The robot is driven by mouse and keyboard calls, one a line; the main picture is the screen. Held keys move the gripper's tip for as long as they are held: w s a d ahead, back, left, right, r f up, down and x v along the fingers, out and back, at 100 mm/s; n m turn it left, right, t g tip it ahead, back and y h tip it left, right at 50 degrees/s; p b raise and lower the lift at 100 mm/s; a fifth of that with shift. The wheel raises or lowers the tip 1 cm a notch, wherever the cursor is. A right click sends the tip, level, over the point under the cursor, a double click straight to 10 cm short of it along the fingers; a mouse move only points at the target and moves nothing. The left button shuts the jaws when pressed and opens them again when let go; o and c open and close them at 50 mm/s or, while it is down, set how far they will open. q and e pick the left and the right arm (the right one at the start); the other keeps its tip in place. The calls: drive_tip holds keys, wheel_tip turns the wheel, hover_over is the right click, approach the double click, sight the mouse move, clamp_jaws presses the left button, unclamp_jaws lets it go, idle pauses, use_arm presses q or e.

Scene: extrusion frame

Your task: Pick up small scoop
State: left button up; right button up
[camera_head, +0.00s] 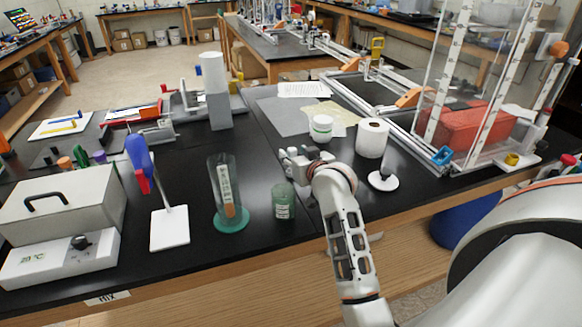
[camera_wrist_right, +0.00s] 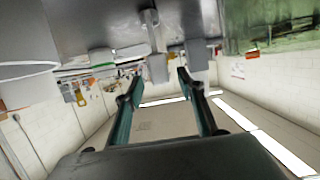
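I cannot clearly make out a small scoop in either view. A tall clear vessel with a green base (camera_head: 231,222) holds a brown, labelled item that I cannot identify. A small grey upright piece stands on a round white base (camera_head: 383,182) right of my right gripper. My left gripper is not in view.
A white lidded tub (camera_head: 321,128) and a white roll (camera_head: 372,138) stand close to my right gripper. A blue-handled tool on a white plate (camera_head: 169,228) and a grey box (camera_head: 62,205) are left. The clear-panelled frame (camera_head: 470,75) blocks the back right.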

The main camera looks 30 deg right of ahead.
drive_tip(key=shift+x, duration=1.85)
clamp_jaws()
drive_tip(key=shift+r, duration=0.1)
